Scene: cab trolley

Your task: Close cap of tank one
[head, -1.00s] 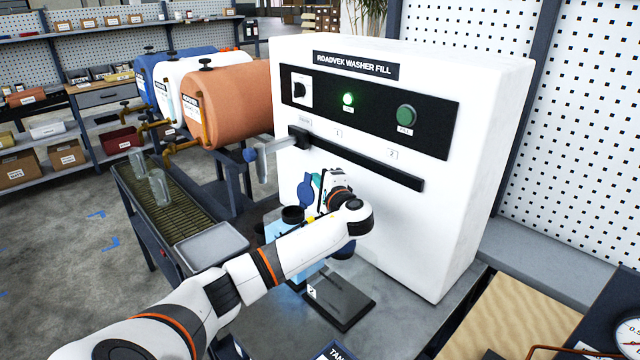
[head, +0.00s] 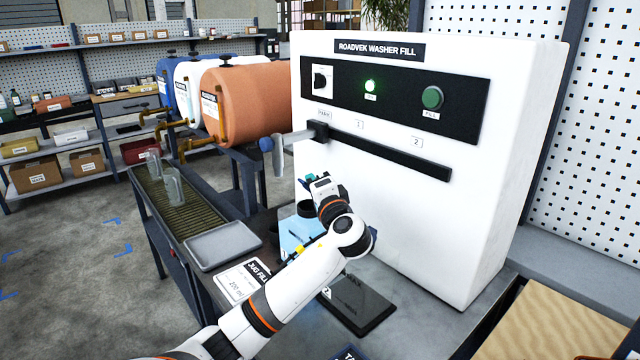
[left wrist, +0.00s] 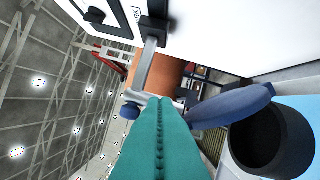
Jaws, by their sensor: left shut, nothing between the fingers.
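A light blue tank (head: 290,236) stands on the bench in front of the white filling machine. Its black neck (head: 307,208) shows open at the top, also in the left wrist view (left wrist: 268,140). The blue hinged cap (left wrist: 232,105) stands raised beside the neck in the left wrist view; in the head view it is mostly hidden by my gripper. My left gripper (head: 308,179) is shut and empty, just above and behind the neck. Its teal fingers (left wrist: 160,145) are beside the cap; I cannot tell whether they touch it. My right gripper is not in view.
The filling machine (head: 400,200) rises close behind the gripper, with a black rail and a spout (head: 285,142). A black plate (head: 362,306) lies in front of it. A grey tray (head: 222,245) and a drain rack with clear jugs (head: 173,188) are to the left.

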